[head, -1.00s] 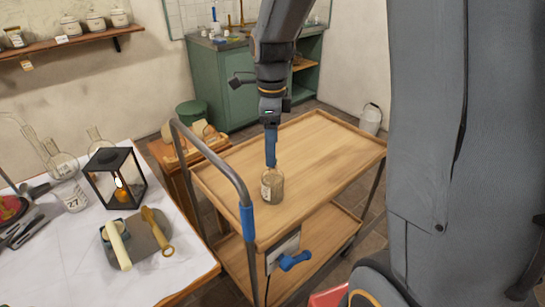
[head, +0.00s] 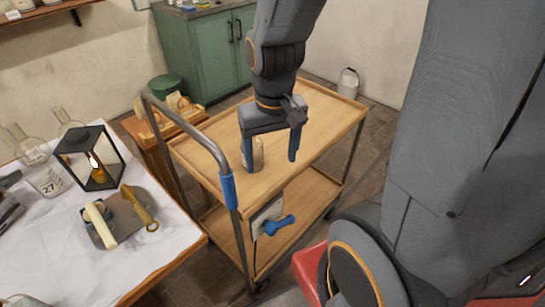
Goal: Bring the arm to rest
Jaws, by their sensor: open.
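My gripper (head: 271,163) hangs from my arm over the wooden top of the trolley (head: 318,120) in the head view. A small glass jar (head: 259,154) with a pale label stands upright on the trolley top, partly hidden behind the left finger. Whether that finger touches the jar I cannot tell.
The trolley's tube handle (head: 190,128) rises at its left end. A table (head: 155,262) at left holds a lantern (head: 91,160), flasks and a grey board. A green cabinet (head: 205,50) and a bucket (head: 347,83) stand behind. The trolley top's far right is clear.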

